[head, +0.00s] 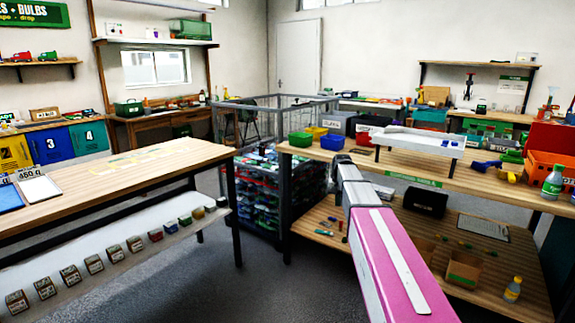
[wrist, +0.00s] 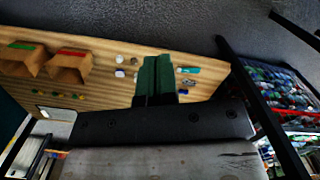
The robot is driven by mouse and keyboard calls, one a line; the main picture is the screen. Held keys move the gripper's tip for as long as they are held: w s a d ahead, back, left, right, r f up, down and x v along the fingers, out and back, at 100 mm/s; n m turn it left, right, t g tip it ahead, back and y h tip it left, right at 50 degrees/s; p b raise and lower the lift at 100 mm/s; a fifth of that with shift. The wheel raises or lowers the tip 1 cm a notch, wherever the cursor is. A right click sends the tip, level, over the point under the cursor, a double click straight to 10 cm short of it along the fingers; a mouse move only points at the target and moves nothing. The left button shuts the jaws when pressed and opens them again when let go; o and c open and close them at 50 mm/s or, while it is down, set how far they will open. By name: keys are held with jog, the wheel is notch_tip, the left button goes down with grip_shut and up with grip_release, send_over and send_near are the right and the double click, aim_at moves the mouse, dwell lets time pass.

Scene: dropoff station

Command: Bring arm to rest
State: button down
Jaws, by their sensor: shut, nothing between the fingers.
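My arm (head: 385,250), with a pink and white link, reaches forward from the bottom of the head view, in front of the right workbench. Its dark far end overlaps the bench's left part, and I cannot make out the fingers there. In the wrist view my gripper (wrist: 155,75) shows two green fingers close together, shut and empty. Behind them is a wooden shelf (wrist: 100,58) with small loose items. The fingers appear apart from these items.
The right workbench (head: 290,150) holds bins, a white rack (head: 420,140) and bottles. Its lower shelf bears an open cardboard box (head: 464,268). A wire cage (head: 262,190) of mixed goods stands left of it. The left table (head: 130,172) is mostly bare. Grey floor (head: 215,280) is clear between.

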jog(key=s+a+f+n, duration=0.1)
jog(key=s+f, duration=0.4)
jog(key=s, duration=0.4)
jog(key=s+a+f+n, duration=0.1)
jog(key=s+f, duration=0.5)
jog(key=s, duration=0.4)
jog(key=s+a+f+t, duration=0.1)
jog(key=s+f, duration=0.5)
jog(key=s, duration=0.4)
jog(key=shift+s+n, duration=0.25)
jog(key=shift+n, duration=0.15)
